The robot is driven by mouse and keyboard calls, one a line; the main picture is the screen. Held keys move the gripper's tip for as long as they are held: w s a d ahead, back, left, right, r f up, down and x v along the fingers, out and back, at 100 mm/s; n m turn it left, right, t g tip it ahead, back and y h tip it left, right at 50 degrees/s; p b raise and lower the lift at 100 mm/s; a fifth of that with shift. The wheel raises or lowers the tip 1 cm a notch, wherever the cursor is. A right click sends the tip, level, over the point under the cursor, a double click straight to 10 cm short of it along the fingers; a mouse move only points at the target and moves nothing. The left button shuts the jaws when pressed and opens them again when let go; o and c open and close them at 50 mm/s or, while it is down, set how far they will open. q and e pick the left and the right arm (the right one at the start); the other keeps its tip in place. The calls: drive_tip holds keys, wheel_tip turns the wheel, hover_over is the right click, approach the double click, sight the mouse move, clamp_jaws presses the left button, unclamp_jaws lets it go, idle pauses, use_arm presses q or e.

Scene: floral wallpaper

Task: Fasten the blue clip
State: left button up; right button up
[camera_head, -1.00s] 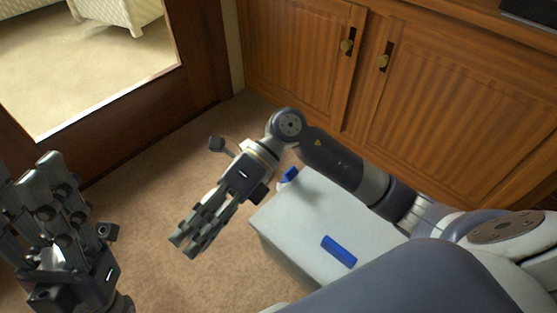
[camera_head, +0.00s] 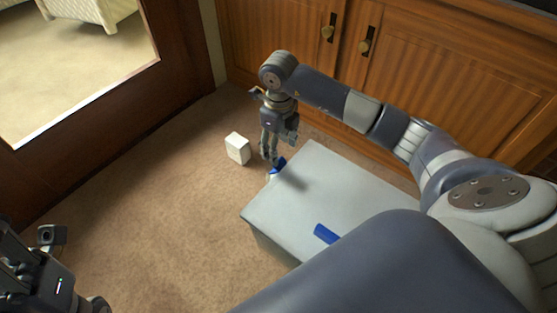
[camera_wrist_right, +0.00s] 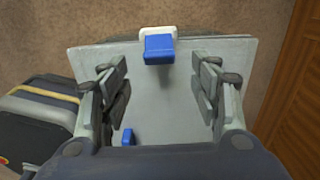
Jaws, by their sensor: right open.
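A pale grey box (camera_head: 300,205) stands on the carpet. It also shows in the right wrist view (camera_wrist_right: 180,110). One blue clip (camera_head: 277,167) is at the box's far-left edge. In the right wrist view this clip (camera_wrist_right: 159,49) is at the top middle, with a white piece behind it. A second blue clip (camera_head: 326,234) is near my arm, and small in the wrist view (camera_wrist_right: 128,137). My right gripper (camera_head: 268,159) points down beside the first clip, open and empty, its fingers to either side of it in the wrist view. My left gripper (camera_head: 25,272) is partly cut off at lower left.
A small white block (camera_head: 238,149) stands on the carpet left of my right gripper. Wooden cabinets (camera_head: 400,100) stand behind the box. A dark wooden frame (camera_head: 130,105) is at the left. Carpet is clear between the box and my left gripper.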

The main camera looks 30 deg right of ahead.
wheel_tip(320, 180, down, 6)
drive_tip(key=shift+r+b, duration=0.25)
drive_tip(key=shift+b, duration=0.65)
drive_tip(key=c, duration=1.1)
